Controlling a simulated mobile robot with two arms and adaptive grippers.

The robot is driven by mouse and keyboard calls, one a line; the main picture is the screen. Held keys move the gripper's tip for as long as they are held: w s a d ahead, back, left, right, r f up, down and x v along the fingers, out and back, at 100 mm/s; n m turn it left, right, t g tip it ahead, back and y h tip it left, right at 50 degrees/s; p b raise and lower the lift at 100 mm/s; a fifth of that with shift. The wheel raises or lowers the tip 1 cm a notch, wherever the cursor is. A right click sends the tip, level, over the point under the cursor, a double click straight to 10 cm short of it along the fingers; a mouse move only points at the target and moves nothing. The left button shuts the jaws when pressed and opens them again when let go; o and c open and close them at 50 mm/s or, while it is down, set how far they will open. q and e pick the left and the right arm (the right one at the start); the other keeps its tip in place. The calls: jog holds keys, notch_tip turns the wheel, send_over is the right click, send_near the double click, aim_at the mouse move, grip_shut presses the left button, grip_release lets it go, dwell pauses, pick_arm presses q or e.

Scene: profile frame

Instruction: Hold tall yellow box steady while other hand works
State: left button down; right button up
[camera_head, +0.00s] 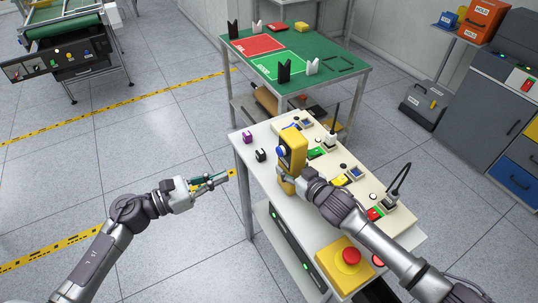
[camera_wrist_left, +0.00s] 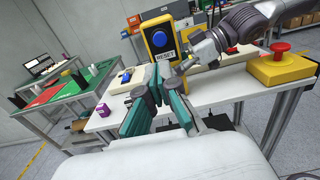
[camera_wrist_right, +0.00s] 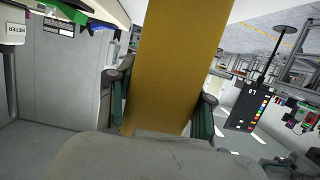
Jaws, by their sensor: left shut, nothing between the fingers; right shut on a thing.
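The tall yellow box (camera_head: 292,148) stands upright on the white table (camera_head: 262,178), near its left edge. In the left wrist view the yellow box (camera_wrist_left: 151,46) shows a blue round button and a RESET label. My right gripper (camera_head: 289,184) is shut on the box's lower part. In the right wrist view its fingers lie on either side of the yellow face (camera_wrist_right: 178,60). My left gripper (camera_head: 222,177) is shut and empty, left of the table edge and apart from the box. It also shows in the left wrist view (camera_wrist_left: 158,88), below and in front of the box.
A purple cube (camera_head: 248,137) and a black cube (camera_head: 260,155) lie left of the box. A cream panel (camera_head: 358,192) with switches and meters runs behind my right gripper. A yellow box with a red stop button (camera_head: 350,257) sits at the near end.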

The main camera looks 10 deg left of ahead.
aim_at(278, 152)
pick_arm(q)
jog(key=x, duration=1.3)
jog(key=shift+w+d, duration=0.2)
jog(key=shift+d, duration=0.1)
jog(key=shift+w+d, duration=0.1)
jog(key=shift+d, duration=0.05)
